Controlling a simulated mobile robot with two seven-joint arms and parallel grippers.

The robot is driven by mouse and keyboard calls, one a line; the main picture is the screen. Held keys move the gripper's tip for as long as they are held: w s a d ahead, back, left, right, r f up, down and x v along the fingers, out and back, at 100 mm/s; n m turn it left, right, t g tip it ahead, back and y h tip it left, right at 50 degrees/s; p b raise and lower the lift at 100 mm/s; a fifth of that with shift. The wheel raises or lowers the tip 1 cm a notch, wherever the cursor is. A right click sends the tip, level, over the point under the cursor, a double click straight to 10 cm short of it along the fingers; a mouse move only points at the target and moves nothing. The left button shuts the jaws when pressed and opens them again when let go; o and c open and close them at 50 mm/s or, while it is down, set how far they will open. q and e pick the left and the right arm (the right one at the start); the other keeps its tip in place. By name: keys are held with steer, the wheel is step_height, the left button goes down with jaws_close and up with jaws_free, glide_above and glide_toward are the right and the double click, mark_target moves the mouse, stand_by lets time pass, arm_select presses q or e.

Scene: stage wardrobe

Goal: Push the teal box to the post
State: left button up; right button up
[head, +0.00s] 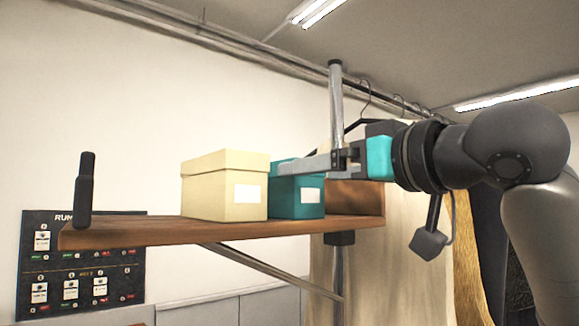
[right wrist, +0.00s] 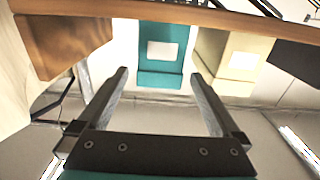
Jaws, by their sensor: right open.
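The teal box (head: 297,208), with a white label, stands upright on a wooden shelf (head: 200,233), just right of a cream box (head: 223,178). A short dark post (head: 85,190) stands at the shelf's left end, left of the cream box. My right gripper (head: 287,167) comes in from the right, its fingers overlapping the teal box's upper part in the head view. In the right wrist view the gripper (right wrist: 158,76) is open and empty, with the teal box (right wrist: 150,78) beyond and between the fingertips. Contact cannot be told. My left gripper is out of view.
A wooden block (head: 357,197) sits at the shelf's right end, beside the teal box; it also shows in the right wrist view (right wrist: 62,45). A metal pole (head: 336,100) and hanging clothes (head: 385,250) are behind. The shelf between dark post and cream box is clear.

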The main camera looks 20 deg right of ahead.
steer(key=p+x, duration=0.2)
steer(key=x, duration=0.5)
steer(key=shift+w+a, duration=0.2)
steer(key=shift+w, duration=0.3)
steer(key=shift+c, duration=0.2)
steer(key=c, duration=1.4)
steer(key=shift+w+d, duration=0.1)
steer(key=shift+d, duration=0.05)
